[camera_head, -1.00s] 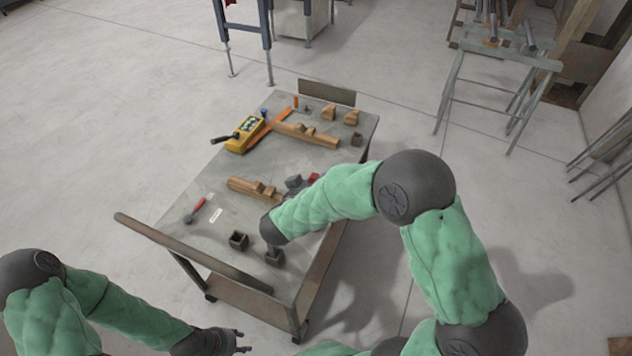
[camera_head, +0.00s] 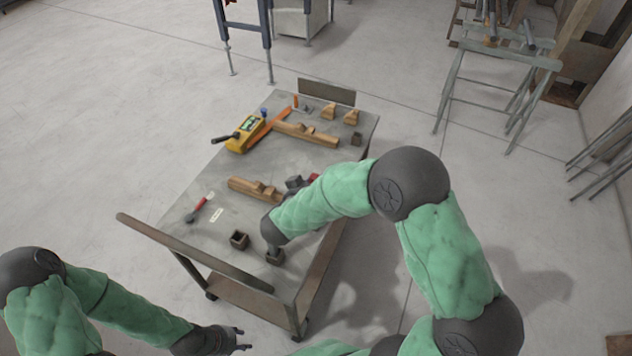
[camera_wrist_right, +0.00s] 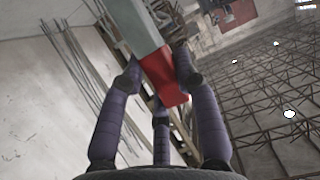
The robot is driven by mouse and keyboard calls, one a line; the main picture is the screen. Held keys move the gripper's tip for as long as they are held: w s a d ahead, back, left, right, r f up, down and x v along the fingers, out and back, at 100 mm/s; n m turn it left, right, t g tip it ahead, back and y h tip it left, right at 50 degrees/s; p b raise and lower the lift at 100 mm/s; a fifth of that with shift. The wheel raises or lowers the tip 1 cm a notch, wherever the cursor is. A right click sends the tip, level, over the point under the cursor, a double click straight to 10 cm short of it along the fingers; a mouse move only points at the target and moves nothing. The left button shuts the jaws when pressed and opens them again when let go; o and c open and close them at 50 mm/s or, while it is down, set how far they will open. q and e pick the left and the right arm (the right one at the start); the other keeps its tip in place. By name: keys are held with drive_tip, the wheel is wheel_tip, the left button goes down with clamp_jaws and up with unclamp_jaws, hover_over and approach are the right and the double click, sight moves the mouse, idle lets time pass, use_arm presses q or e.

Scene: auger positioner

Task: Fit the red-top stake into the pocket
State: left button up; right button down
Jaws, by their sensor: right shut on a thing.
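My right gripper (camera_wrist_right: 160,85) is shut on the red-top stake, seen in the right wrist view. The stake has a pale grey-green body (camera_wrist_right: 130,22) and a red end (camera_wrist_right: 164,80) between the dark fingers. A dark open-topped square pocket (camera_head: 239,240) stands on the near part of the cart top. A similar dark block (camera_head: 275,257) is just below my right wrist; contact cannot be told. My left gripper (camera_head: 242,340) is open and empty, off the cart's near side.
The cart top (camera_head: 285,165) also carries a wooden piece (camera_head: 252,188), a red-handled tool (camera_head: 197,210), a yellow device (camera_head: 245,135) and a long wooden bar (camera_head: 308,135). A grey and a red part show beside my forearm. A raised rail (camera_head: 190,250) edges the near side.

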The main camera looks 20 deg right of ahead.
sight(316, 177)
drive_tip(key=shift+p, duration=0.45)
idle(0.6)
wheel_tip(316, 177, down, 6)
drive_tip(key=b, duration=0.3)
idle(2.6)
drive_tip(key=c, duration=0.8)
unclamp_jaws()
drive_tip(key=shift+c, duration=0.2)
wheel_tip(316, 177, up, 10)
drive_tip(key=shift+f, duration=0.1)
